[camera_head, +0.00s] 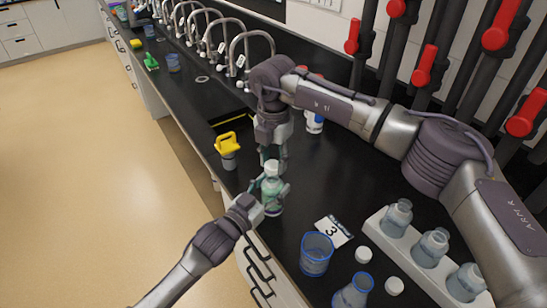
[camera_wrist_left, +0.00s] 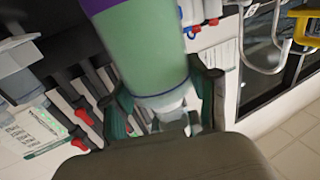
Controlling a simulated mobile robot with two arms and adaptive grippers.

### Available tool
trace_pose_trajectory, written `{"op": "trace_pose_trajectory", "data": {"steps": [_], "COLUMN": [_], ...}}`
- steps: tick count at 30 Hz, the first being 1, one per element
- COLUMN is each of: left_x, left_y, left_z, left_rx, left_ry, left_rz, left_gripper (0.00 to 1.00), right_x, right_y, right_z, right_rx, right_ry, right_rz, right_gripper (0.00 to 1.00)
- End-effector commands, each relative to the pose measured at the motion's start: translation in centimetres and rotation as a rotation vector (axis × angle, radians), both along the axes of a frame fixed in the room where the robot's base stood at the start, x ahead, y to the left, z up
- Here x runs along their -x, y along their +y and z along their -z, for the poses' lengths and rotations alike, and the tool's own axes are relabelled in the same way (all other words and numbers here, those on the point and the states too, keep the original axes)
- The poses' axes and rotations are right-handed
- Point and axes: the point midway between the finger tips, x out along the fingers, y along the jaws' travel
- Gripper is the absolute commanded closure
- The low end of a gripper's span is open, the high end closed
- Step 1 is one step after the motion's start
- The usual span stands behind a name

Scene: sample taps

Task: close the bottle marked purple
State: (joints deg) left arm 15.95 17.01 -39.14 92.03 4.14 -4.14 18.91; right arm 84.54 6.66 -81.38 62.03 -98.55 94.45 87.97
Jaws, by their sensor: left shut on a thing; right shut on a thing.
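A greenish clear bottle (camera_head: 272,195) stands upright at the front edge of the black counter. My left gripper (camera_head: 270,189) is shut around its body from the near left. In the left wrist view the bottle (camera_wrist_left: 142,45) fills the upper middle, with a purple band at its upper left, and the left gripper (camera_wrist_left: 172,100) is around it. A white cap (camera_head: 271,166) is at the top of the bottle. My right gripper (camera_head: 272,158) reaches down from above and is shut on the cap. I cannot tell whether the cap is fully seated.
A card marked 3 (camera_head: 334,231), a blue-rimmed beaker (camera_head: 317,254), a flask (camera_head: 353,292) and loose white caps (camera_head: 363,255) lie to the right. A white rack (camera_head: 382,236) holds bottles. A yellow-topped container (camera_head: 228,151) stands left. Taps (camera_head: 250,48) line the back.

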Motion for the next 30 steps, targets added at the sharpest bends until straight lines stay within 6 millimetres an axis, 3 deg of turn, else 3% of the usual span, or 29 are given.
{"op": "trace_pose_trajectory", "data": {"steps": [16, 30], "left_x": [0.0, 0.0], "left_y": [0.0, 0.0], "left_z": [0.0, 0.0], "left_rx": [0.0, 0.001], "left_ry": [0.0, -0.001], "left_rz": [0.0, 0.0], "left_gripper": [1.0, 1.0], "right_x": [0.0, 0.0], "right_y": [0.0, 0.0], "right_z": [1.7, 1.8], "right_rx": [0.0, 0.0], "right_ry": [0.0, 0.0], "right_rz": [0.0, 0.0], "right_gripper": [0.74, 0.74]}}
